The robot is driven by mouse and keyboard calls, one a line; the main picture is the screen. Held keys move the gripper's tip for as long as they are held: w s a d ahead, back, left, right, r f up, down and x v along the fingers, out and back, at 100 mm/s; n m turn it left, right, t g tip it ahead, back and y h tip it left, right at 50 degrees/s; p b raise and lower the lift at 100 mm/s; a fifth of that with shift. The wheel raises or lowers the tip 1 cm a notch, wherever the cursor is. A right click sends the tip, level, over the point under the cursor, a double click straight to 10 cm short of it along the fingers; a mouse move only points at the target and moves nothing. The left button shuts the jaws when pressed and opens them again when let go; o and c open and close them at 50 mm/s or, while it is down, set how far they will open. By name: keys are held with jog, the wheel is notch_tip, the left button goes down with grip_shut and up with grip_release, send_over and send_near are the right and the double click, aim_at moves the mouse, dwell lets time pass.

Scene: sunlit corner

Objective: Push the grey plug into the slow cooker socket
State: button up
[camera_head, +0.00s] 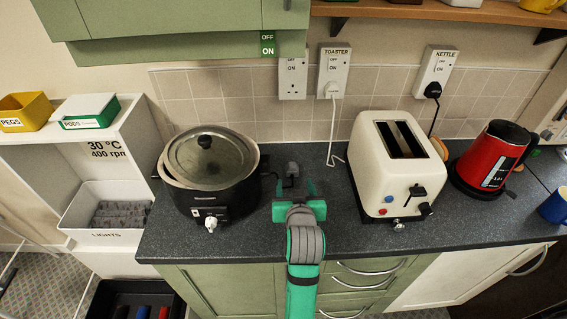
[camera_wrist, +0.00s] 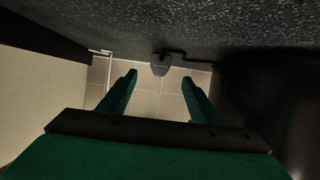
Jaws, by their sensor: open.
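The grey plug (camera_head: 292,169) lies on the dark worktop with its dark cord, just beyond my gripper (camera_head: 299,188). My gripper is low over the worktop with its fingers apart. In the wrist view, the plug (camera_wrist: 160,68) shows between and slightly past the two green fingertips (camera_wrist: 160,77), and nothing is gripped. The leftmost wall socket (camera_head: 293,82) is white and has no plug in it; the green cabinet hides its label. The black slow cooker (camera_head: 209,180) with a glass lid stands left of my gripper.
The cream toaster (camera_head: 372,182) stands right of my gripper. The toaster socket (camera_head: 333,66) holds a white plug and the kettle socket (camera_head: 437,66) a black one. A red kettle (camera_head: 489,156) stands further right. The green wall cabinet (camera_head: 180,35) overhangs at upper left.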

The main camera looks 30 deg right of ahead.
aim_at(292, 172)
jog(key=shift+w, duration=0.3)
jog(key=shift+x, duration=4.35)
grip_shut()
jog(key=shift+s+a, duration=0.5)
jog(key=shift+s, duration=0.35)
jog(key=shift+s+a, duration=0.55)
jog(key=shift+s, duration=0.35)
jog(key=shift+s+a, duration=0.5)
jog(key=shift+s, duration=0.35)
jog(key=shift+s+f, duration=0.1)
